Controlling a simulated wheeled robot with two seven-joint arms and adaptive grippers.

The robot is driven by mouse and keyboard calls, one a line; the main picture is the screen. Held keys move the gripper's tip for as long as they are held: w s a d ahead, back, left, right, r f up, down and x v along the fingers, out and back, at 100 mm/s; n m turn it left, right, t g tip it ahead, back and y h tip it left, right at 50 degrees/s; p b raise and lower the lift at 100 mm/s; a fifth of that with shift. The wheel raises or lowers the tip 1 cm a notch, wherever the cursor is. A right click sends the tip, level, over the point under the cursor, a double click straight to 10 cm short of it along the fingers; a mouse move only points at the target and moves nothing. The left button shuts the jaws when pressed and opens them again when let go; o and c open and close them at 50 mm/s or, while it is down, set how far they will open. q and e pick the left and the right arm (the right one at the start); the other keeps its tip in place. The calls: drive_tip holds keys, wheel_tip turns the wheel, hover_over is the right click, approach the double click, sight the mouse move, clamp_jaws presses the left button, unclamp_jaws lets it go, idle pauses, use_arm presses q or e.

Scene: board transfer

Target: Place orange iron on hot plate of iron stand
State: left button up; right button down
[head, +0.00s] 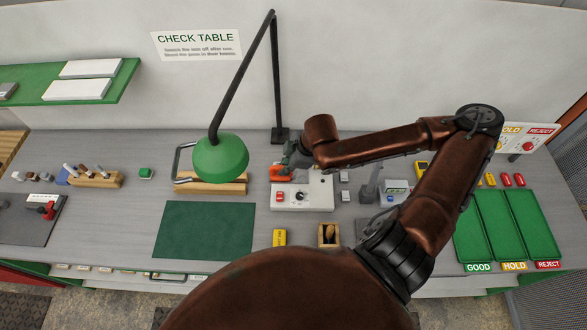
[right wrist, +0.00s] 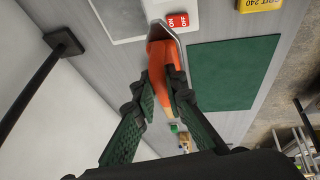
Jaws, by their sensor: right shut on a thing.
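My right gripper (head: 292,158) is shut on the orange iron (head: 278,173). In the right wrist view, the fingers (right wrist: 166,88) close on both sides of the orange iron (right wrist: 163,62), whose grey metal tip points up toward the stand. The white iron stand (head: 316,194) has a round knob and a red switch on its front. A grey plate (right wrist: 118,20) and the red switch show in the right wrist view. The iron is at the stand's left back corner; I cannot tell whether it touches. My left gripper is not in view.
A green lamp (head: 220,157) hangs left of the stand, its black arm rising behind. A green mat (head: 205,230) lies front left. A yellow block (head: 279,238) and a small wooden box (head: 328,236) stand in front. Green trays (head: 472,228) are at right.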

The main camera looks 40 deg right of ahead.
use_arm(q)
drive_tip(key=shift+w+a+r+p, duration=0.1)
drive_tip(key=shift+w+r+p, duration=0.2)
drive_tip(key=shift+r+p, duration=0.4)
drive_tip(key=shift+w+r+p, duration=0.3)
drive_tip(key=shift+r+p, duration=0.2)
drive_tip(key=shift+p, duration=0.35)
use_arm(e)
drive_tip(key=shift+w+d+f, duration=0.9)
drive_tip(key=shift+d+f, duration=0.45)
drive_tip(key=shift+f, duration=0.5)
drive_tip(key=shift+w+d+f, duration=0.95)
drive_tip(key=shift+d+f, duration=0.4)
drive_tip(key=shift+f, duration=0.45)
drive_tip(key=shift+w+d+f, duration=0.9)
drive_tip(key=shift+d+f, duration=0.45)
drive_tip(key=shift+f, duration=0.5)
drive_tip(key=c, duration=2)
unclamp_jaws()
drive_tip(key=shift+s+f, duration=0.1)
drive_tip(key=shift+s+d+r, duration=0.1)
drive_tip(key=shift+r, duration=0.35)
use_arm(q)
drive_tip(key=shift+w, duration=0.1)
use_arm(e)
drive_tip(key=v, duration=1.1)
drive_tip(key=shift+r, duration=0.15)
